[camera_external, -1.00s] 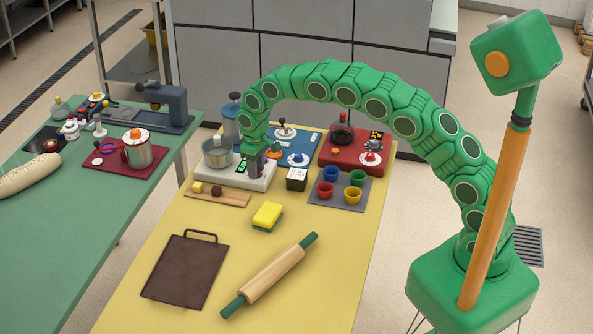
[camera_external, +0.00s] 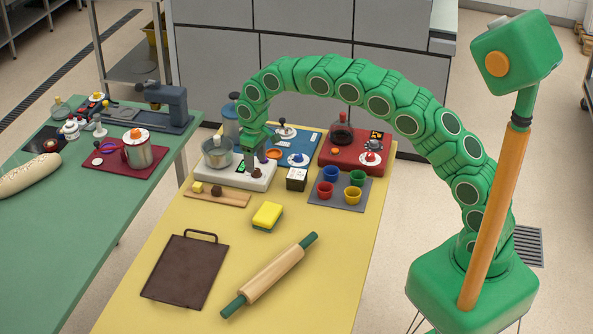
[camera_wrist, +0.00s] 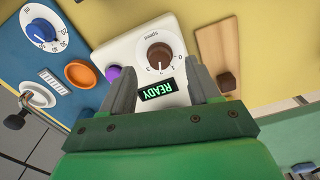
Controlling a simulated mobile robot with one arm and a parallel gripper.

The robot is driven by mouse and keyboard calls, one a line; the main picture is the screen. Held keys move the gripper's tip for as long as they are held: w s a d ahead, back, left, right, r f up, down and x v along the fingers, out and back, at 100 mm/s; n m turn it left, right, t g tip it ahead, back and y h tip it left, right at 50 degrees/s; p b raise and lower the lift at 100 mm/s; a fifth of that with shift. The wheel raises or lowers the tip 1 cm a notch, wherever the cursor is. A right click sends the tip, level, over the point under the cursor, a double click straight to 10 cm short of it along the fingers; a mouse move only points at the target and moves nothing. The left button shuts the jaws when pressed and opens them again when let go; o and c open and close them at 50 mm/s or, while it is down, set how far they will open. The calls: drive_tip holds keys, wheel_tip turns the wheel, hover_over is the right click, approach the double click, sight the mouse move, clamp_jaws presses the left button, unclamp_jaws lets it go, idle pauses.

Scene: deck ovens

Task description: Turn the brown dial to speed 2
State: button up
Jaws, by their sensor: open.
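The brown dial (camera_wrist: 159,56) sits on a white appliance base (camera_external: 225,180); it also shows in the external view (camera_external: 256,173). A "SPEED" label and a ring of numbers surround it. A pale mark shows on its lower side in the wrist view; I cannot tell which number it meets. A dark display (camera_wrist: 160,92) beside it reads READY in green. My gripper (camera_wrist: 161,88) is open and empty, its fingers either side of the display in the wrist view. In the external view my gripper (camera_external: 259,150) is above the base, apart from the dial.
A purple knob (camera_wrist: 113,72) is on the same base, with a metal pot (camera_external: 217,155) at its left end. The yellow table's front holds a rolling pin (camera_external: 268,275).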

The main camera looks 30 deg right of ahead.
sight(257, 170)
wheel_tip(257, 170, up, 5)
drive_tip(key=shift+f, duration=0.2)
drive_tip(key=shift+r, duration=0.1)
drive_tip(key=shift+d, duration=0.1)
drive_tip(key=s+d+r+m, duration=0.1)
drive_tip(key=s+d+r, duration=0.45)
drive_tip(key=d, duration=0.35)
drive_tip(key=s+d+r+m, duration=0.2)
drive_tip(key=s+d+r, duration=0.2)
drive_tip(key=s+d, duration=0.3)
drive_tip(key=s+d+r+m, duration=0.1)
drive_tip(key=s+d+r, duration=0.3)
drive_tip(key=d, duration=0.6)
drive_tip(key=s+d+m, duration=0.1)
drive_tip(key=s+d, duration=0.2)
drive_tip(key=s, duration=0.7)
drive_tip(key=s+d+f+g, duration=0.1)
drive_tip(key=s+d, duration=0.3)
drive_tip(key=s, duration=0.7)
drive_tip(key=s+d+m, duration=0.1)
drive_tip(key=s+d, duration=0.3)
drive_tip(key=s, duration=0.6)
drive_tip(key=shift+s+f+m+g, duration=0.15)
drive_tip(key=shift+s+m+g, duration=0.15)
drive_tip(key=shift+s+g, duration=0.1)
drive_tip(key=shift+w+d, duration=0.1)
